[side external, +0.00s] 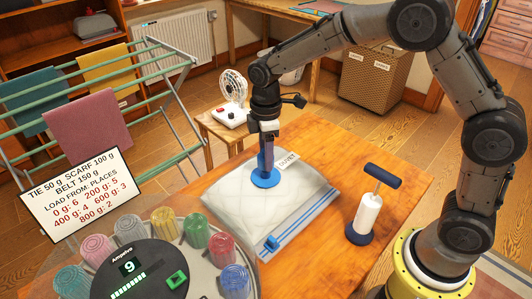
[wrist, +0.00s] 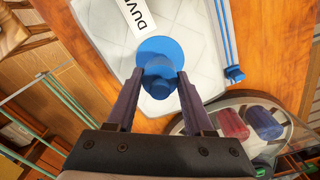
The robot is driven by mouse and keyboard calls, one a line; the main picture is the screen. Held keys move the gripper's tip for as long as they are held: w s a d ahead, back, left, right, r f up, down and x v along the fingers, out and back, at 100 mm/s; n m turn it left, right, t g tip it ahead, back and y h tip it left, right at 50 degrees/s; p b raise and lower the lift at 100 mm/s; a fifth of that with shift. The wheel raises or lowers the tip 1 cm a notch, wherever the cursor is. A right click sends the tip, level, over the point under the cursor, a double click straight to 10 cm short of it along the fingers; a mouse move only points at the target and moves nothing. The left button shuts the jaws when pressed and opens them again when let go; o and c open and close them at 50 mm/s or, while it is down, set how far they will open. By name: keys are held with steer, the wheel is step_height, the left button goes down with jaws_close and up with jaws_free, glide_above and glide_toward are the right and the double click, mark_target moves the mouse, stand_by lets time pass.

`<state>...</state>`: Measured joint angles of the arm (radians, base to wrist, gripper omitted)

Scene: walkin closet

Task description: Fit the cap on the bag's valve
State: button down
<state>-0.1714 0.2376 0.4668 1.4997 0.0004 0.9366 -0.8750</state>
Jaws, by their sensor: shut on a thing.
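The clear quilted bag (side external: 225,205) lies flat on the wooden table, with a "DUVET" label on it. Its blue round valve (side external: 262,183) is on top; the wrist view also shows it as a wide blue disc (wrist: 163,46). My gripper (side external: 266,172) points down right over the valve. In the wrist view its two fingers (wrist: 158,80) are shut on a smaller blue cap (wrist: 159,91), which overlaps the disc. I cannot tell whether the cap touches the valve or sits on it. The fingers and cap hide part of the valve.
A blue zip strip with a slider (side external: 272,243) runs along the bag's edge. A white hand pump (side external: 368,214) with a blue handle stands to the right. A round carousel (side external: 205,282) with several rolled items and a "9" display stands in front. A drying rack is at left.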

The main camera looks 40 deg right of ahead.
steer(key=shift+f, duration=1.75)
stand_by(1.3)
steer(key=shift+c, duration=1)
jaws_free()
step_height(320, 180, up, 14)
steer(key=shift+f, duration=0.1)
